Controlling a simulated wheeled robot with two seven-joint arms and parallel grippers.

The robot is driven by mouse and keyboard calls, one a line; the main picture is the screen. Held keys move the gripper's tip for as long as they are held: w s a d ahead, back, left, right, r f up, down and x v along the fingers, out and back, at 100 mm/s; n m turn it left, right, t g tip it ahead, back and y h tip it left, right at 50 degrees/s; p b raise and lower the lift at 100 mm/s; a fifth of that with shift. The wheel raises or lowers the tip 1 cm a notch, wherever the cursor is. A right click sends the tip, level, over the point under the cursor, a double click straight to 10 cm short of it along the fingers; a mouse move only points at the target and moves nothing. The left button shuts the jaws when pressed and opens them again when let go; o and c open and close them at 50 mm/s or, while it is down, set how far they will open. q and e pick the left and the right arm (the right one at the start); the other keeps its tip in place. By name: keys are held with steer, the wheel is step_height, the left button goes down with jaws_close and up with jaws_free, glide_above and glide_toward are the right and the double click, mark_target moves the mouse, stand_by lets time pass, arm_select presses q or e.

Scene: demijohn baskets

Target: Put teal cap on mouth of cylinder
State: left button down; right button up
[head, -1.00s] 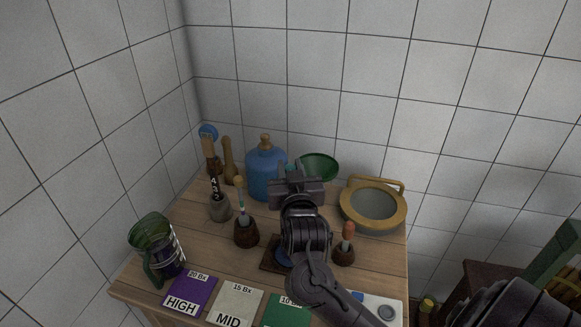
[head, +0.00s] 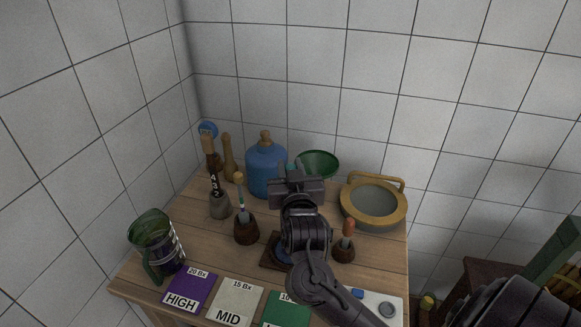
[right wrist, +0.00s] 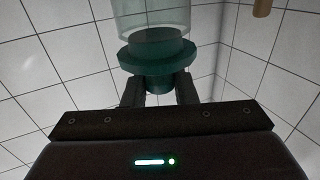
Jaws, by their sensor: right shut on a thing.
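My right gripper (head: 294,172) points away over the middle of the table, seen from behind in the head view. In the right wrist view, which appears upside down, its two fingers (right wrist: 160,92) are shut on the narrow end of the teal cap (right wrist: 158,56). The cap's wide flange shows beyond the fingertips. The clear cylinder (right wrist: 150,18) lies in line with the cap, its near end at the flange. I cannot tell whether the cap is seated or only close. In the head view the gripper and arm hide most of the cap and cylinder. My left gripper is out of view.
A blue demijohn (head: 266,172) and green funnel (head: 318,162) stand behind the gripper. A round wood-rimmed sieve (head: 401,204) is to the right. Several small brown pots with tools, a green jug (head: 148,232) and coloured cards (head: 237,299) surround the arm.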

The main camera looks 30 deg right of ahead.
steer(key=shift+f, duration=0.4)
stand_by(0.3)
steer(key=o, duration=1)
steer(key=shift+o, duration=0.2)
steer(key=shift+s+a+f+b, duration=0.15)
steer(key=shift+s+b, duration=0.15)
steer(key=shift+b, duration=0.15)
steer(key=b+v, duration=0.2)
steer(key=v, duration=0.5)
steer(key=shift+s, duration=0.1)
